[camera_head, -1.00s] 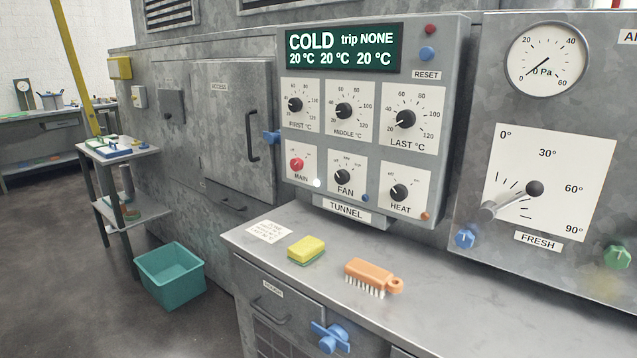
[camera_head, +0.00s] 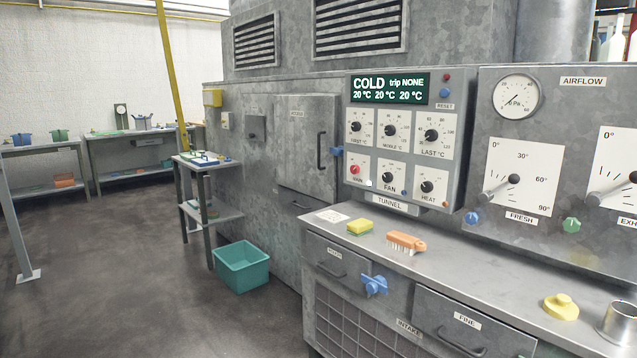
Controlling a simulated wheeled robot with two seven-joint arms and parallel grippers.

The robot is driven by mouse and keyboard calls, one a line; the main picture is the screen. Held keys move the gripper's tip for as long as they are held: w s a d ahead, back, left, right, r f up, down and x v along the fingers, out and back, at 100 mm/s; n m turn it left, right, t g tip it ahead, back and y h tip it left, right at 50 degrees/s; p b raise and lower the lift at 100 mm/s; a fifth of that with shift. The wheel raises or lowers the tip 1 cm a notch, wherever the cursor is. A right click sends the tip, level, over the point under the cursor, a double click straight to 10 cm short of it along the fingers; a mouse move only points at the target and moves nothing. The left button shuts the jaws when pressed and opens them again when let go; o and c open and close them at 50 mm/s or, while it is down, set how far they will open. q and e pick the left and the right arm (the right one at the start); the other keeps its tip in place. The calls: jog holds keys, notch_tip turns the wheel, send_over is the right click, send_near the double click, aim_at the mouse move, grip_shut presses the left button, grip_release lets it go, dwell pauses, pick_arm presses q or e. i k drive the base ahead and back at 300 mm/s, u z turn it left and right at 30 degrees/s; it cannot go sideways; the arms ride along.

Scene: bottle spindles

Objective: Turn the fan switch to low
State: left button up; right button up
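The black fan switch (camera_head: 390,178) is a round knob on a white plate labelled FAN. It sits in the lower row of the tunnel control panel (camera_head: 453,160), between the red main switch (camera_head: 355,169) and the black heat knob (camera_head: 427,187). Its pointer and the marks around it are too small to read for certain. The panel's green display (camera_head: 389,88) reads COLD, trip NONE, with three readings of 20 °C. Neither of my grippers shows in the head view.
A teal bin (camera_head: 242,267) stands on the open floor.

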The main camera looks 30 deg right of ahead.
aim_at(388, 177)
jog(key=u, duration=0.3)
jog(key=i, duration=1.85)
jog(key=z, duration=0.5)
jog(key=i, duration=1.45)
jog(key=z, duration=1.1)
